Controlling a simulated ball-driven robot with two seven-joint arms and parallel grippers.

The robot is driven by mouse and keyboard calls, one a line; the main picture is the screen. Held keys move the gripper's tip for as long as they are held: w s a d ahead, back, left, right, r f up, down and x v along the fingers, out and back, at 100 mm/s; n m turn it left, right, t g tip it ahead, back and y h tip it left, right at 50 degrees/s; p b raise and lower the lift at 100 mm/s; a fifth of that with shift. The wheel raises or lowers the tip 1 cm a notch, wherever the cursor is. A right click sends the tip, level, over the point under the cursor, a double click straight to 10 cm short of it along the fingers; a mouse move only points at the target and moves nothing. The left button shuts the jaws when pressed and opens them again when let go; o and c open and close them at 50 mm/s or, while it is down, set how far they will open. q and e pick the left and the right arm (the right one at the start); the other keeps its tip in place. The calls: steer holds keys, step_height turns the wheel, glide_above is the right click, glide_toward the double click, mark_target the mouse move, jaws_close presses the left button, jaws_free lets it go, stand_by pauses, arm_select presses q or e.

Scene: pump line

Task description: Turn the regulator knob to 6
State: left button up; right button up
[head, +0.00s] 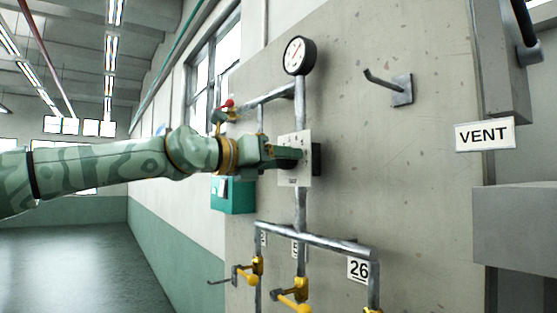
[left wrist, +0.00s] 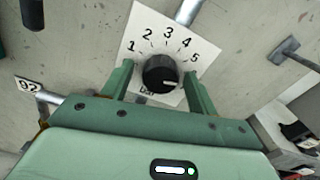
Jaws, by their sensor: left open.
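The regulator knob (left wrist: 161,74) is black and round, on a white dial plate (left wrist: 143,22) with the numbers 1 to 5 showing. A 6 is not visible; my right-hand finger covers part of the plate's edge. A light mark on the knob's face lies toward its lower right. My left gripper (left wrist: 158,76) is open, with one green finger on each side of the knob and gaps visible. In the head view my left gripper (head: 290,156) reaches the plate (head: 296,179) and hides the knob. My right gripper is not in view.
A round gauge (head: 299,55) stands above the plate on the pipe. Yellow-handled valves (head: 293,295) hang below the lower pipe (head: 315,238). A hook (head: 387,84) and a VENT sign (head: 484,134) are to the right. A green box (head: 233,195) is below my arm.

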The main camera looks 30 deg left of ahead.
arm_select(q)
steer(key=shift+s, duration=0.1)
steer(key=b+v, duration=0.2)
steer(key=v, duration=1.4)
steer(key=shift+b, duration=0.4)
steer(key=shift+s, duration=0.1)
